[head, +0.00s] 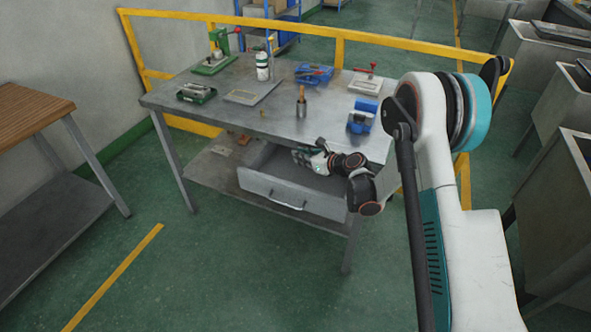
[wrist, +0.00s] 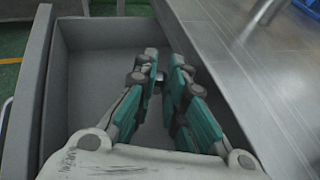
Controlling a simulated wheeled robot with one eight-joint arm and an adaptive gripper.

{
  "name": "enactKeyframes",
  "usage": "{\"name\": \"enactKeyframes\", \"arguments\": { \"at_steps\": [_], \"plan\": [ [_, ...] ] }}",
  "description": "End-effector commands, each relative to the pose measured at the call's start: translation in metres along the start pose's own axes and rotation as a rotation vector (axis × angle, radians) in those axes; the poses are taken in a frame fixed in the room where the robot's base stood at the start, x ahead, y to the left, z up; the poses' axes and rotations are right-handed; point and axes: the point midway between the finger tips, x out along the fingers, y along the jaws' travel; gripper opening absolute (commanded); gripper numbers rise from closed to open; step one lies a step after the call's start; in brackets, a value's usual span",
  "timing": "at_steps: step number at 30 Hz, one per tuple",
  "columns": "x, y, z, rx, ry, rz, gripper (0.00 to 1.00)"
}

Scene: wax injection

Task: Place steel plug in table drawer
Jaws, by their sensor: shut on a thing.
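The table drawer (head: 262,186) is pulled open under the metal work table, and its grey inside (wrist: 90,75) fills much of the wrist view. My gripper (head: 301,157) reaches in over the open drawer from the right, just below the table edge. In the wrist view my gripper (wrist: 165,72) points down into the drawer, its teal-padded fingers close together. A small grey metal piece, apparently the steel plug (wrist: 158,86), shows between the fingers, mostly hidden by them. I cannot tell whether it touches the drawer floor.
The table top (head: 225,115) overhangs the back of the drawer, close to my gripper. On it stand a white bottle (head: 262,66), a wooden-handled tool (head: 301,103), a blue clamp (head: 361,117) and a blue box (head: 314,74). The drawer floor around the fingers looks empty.

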Motion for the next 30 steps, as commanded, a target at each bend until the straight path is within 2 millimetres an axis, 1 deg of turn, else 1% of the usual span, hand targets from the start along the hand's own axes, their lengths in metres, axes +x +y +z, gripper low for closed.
{"name": "enactKeyframes", "arguments": {
  "at_steps": [1,3,6,9,14,17,21,22,24,30],
  "plan": [
    [0.006,0.000,-0.015,0.000,0.000,0.000,0.00],
    [0.012,0.000,-0.028,0.000,0.000,0.000,0.00],
    [0.017,0.000,-0.041,0.000,0.000,0.000,0.00],
    [0.019,0.000,-0.047,0.000,0.000,0.001,0.00],
    [0.026,0.001,-0.047,-0.001,0.000,0.002,0.00],
    [0.038,0.001,-0.043,-0.002,0.001,0.003,0.00],
    [0.061,0.001,-0.034,-0.001,0.000,0.003,0.00],
    [0.061,0.000,-0.041,0.000,0.000,0.001,0.00],
    [0.062,0.000,-0.045,0.000,0.000,0.001,0.00],
    [0.061,0.000,-0.043,0.000,0.000,0.001,0.00]
  ]
}}
